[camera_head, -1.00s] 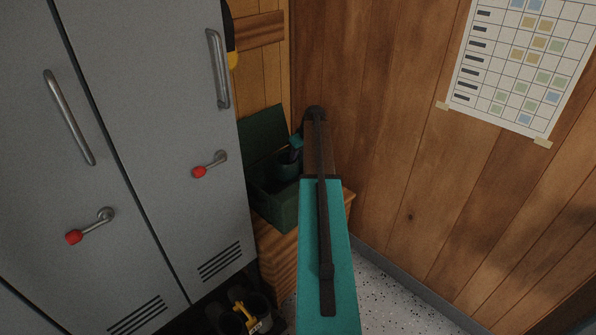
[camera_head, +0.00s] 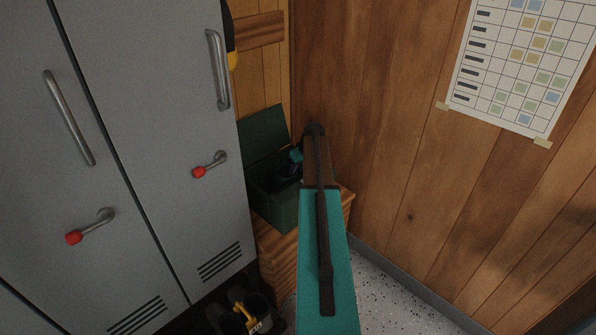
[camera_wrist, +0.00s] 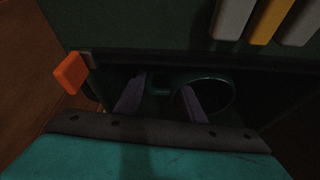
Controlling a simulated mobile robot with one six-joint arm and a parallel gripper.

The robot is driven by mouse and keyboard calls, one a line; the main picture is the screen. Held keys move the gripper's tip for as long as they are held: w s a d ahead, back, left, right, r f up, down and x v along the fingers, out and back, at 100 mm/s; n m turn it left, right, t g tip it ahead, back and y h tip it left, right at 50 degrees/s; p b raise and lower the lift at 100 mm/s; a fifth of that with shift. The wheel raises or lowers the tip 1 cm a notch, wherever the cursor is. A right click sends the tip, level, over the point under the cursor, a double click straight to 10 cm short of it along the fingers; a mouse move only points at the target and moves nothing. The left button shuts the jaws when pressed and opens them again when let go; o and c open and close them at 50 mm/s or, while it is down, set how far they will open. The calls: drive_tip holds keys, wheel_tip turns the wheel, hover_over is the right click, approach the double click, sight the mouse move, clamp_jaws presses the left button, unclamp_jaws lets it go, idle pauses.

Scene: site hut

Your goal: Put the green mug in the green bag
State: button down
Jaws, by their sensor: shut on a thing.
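The green bag (camera_head: 272,203) is dark green and box-shaped, with its lid (camera_head: 263,137) raised against the back. It stands on a wooden stand in the corner. My gripper (camera_head: 293,160) points down into its open top, partly hidden behind my arm. In the wrist view my gripper (camera_wrist: 163,100) has its two purple-grey fingers around part of the green mug (camera_wrist: 222,106), whose round dark opening faces up. The mug is inside the bag's opening, below the rim. Whether it touches the bag's floor is too dark to tell.
Grey lockers (camera_head: 150,120) stand close on the left, with protruding handles. A plank wall (camera_head: 400,140) is close on the right. The wooden stand (camera_head: 277,258) is under the bag. An orange tab (camera_wrist: 70,73) shows beside the opening. Dark containers (camera_head: 238,312) stand on the floor.

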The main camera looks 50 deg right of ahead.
drive_tip(key=shift+f, duration=0.15)
drive_tip(key=shift+f, duration=0.65)
drive_tip(key=c, duration=1.2)
unclamp_jaws()
drive_tip(key=shift+o, duration=0.2)
drive_tip(key=shift+r, duration=0.15)
drive_tip(key=d+v, duration=0.1)
drive_tip(key=v, duration=1.2)
drive_tip(key=shift+w+a, duration=0.2)
drive_tip(key=shift+a, duration=0.3)
